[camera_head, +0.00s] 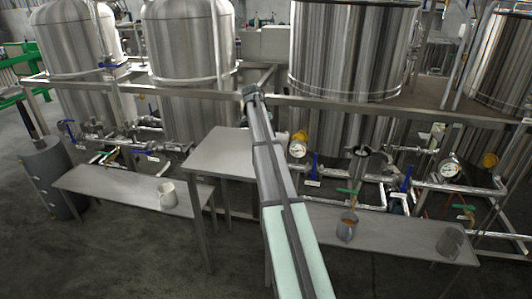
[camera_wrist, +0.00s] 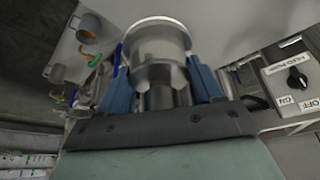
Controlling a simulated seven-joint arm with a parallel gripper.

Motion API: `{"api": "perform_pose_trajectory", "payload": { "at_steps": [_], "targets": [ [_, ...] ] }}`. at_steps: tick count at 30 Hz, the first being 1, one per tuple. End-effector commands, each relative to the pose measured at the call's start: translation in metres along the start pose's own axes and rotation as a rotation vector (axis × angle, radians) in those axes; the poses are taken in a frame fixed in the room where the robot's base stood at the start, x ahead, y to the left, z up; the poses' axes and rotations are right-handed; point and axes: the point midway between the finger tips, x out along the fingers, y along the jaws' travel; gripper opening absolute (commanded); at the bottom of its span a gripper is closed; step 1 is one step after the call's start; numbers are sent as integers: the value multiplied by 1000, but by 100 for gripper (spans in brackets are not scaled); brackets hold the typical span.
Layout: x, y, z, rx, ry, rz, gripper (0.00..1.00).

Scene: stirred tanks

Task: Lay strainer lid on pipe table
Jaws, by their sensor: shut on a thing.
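In the wrist view my gripper (camera_wrist: 162,85) has its two blue fingers on either side of a shiny metal piece with a wide round rim and a narrower stepped body, which I take as the strainer lid (camera_wrist: 158,48). The fingers are shut on it, rim facing away from the palm. In the head view my arm reaches up through the middle, and I cannot make out the gripper or the lid there. A grey metal table (camera_head: 222,152), higher than the benches, stands just left of my arm; it may be the pipe table. My arm covers its right side.
A low bench (camera_head: 100,185) at left bears a pale mug (camera_head: 167,194). Another bench (camera_head: 390,240) at right bears two mugs. Pipes, gauges (camera_head: 297,149) and blue-handled valves run below the steel tanks (camera_head: 350,45). A switch panel (camera_wrist: 290,75) is close by at right in the wrist view.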

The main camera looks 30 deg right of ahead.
Motion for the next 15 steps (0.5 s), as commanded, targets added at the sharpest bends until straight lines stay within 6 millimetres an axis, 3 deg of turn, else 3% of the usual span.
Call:
{"api": "perform_pose_trajectory", "payload": {
  "at_steps": [6,15],
  "targets": [
    [33,1,14,0,0,1,20],
    [56,0,23,-1,0,0,20]
  ]
}}
